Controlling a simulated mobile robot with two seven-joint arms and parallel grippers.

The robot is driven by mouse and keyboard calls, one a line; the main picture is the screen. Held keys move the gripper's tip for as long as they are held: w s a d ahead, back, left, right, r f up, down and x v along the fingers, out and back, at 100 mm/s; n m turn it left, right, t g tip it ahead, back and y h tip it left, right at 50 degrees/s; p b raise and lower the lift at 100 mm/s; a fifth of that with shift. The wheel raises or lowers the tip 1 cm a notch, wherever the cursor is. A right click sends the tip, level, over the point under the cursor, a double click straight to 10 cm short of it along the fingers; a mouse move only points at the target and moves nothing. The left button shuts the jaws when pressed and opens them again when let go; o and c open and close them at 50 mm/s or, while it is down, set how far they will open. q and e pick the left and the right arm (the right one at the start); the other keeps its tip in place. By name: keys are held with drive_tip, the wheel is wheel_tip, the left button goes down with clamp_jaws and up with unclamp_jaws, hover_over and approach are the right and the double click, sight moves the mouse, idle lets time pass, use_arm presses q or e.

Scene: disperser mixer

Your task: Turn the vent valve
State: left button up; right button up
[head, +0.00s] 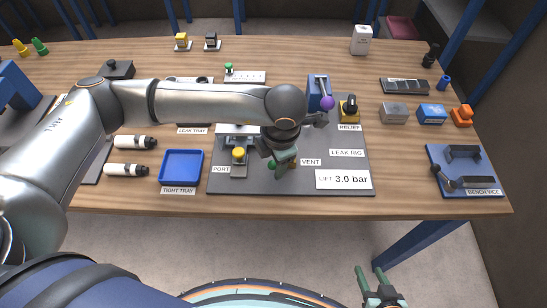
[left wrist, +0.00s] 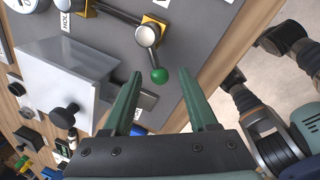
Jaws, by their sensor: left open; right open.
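The vent valve shows in the left wrist view as a grey lever (left wrist: 148,36) on a gold base, with a green ball knob (left wrist: 158,75) at its end. In that view the knob lies between the tips of my left gripper (left wrist: 160,82), with gaps on both sides. In the head view my left gripper (head: 283,166) hangs over the rig beside the VENT label (head: 311,162) and mostly hides the valve. Its fingers are open. I cannot tell how far above the knob they are. My right gripper (head: 374,278) is open and empty, off the table's front edge.
A blue tray (head: 181,167) lies left, a bench vice (head: 465,168) right.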

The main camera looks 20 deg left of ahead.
use_arm(q)
clamp_jaws()
idle(0.5)
